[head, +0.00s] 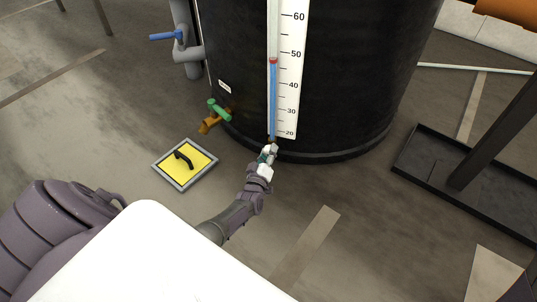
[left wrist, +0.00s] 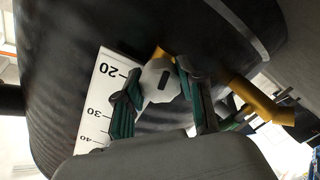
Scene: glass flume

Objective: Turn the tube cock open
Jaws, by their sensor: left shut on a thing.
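The sight tube (head: 273,95) runs up the dark tank beside a white scale, filled blue to a red float near 48. The tube cock is at its lower end; in the left wrist view its pale grey, faceted knob (left wrist: 160,80) shows with a bit of brass behind it. My left gripper (head: 269,150) is at the foot of the tube. In the left wrist view its green-padded fingers (left wrist: 160,95) are on either side of the knob, shut on it. In the head view the gripper mostly hides the cock. My right gripper is not in view.
A brass valve with a green handle (head: 219,110) sticks out left of the gripper. A grey pipe with a blue lever (head: 166,36) stands behind. A black tray (head: 425,165) is at right.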

